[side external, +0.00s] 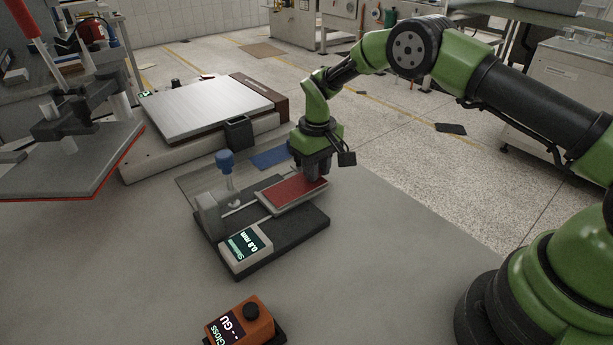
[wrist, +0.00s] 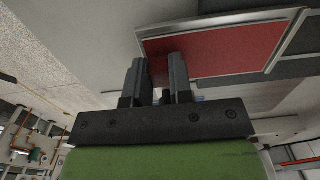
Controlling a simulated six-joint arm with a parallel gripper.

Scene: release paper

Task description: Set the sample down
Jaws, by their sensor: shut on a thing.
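The sample appears as a red panel with a pale border (side external: 292,195), lying level over the dark base of a gauge (side external: 290,236) that has a display reading 0.8 mm. In the wrist view the red panel (wrist: 225,50) fills the upper right. My gripper (side external: 318,177) points down at the panel's far right end. In the wrist view my two fingers (wrist: 158,68) reach over the panel's near edge, shut on it. I cannot tell whether the panel touches the base or is slightly above it. The fingertips' contact is partly hidden.
A blue-knobbed post (side external: 225,168) stands close to the panel's left. A flat metal-topped device (side external: 205,105) is behind, with a blue patch (side external: 270,158) nearby. An orange gloss meter (side external: 238,324) sits in front. A red-edged press (side external: 70,165) stands left. The right bench surface is clear.

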